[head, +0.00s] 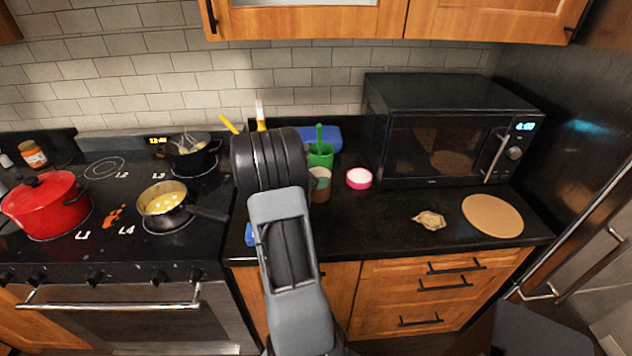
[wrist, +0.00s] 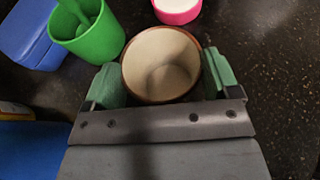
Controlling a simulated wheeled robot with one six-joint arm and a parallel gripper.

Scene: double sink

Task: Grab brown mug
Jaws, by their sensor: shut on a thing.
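The brown mug (head: 320,189) stands on the black counter, partly hidden behind my arm in the head view. In the wrist view the mug (wrist: 162,62) shows from above with a brown rim and a pale, empty-looking inside. My gripper (wrist: 163,82) has its two green fingertips on either side of the mug and is shut on it. I cannot tell whether the mug is lifted off the counter.
A green cup (head: 321,154) with a green utensil and a blue container (head: 325,137) stand behind the mug. A pink-and-white tub (head: 359,179) is to its right. A microwave (head: 448,130), a crumpled item (head: 429,220) and a round board (head: 492,215) lie further right. The stove is left.

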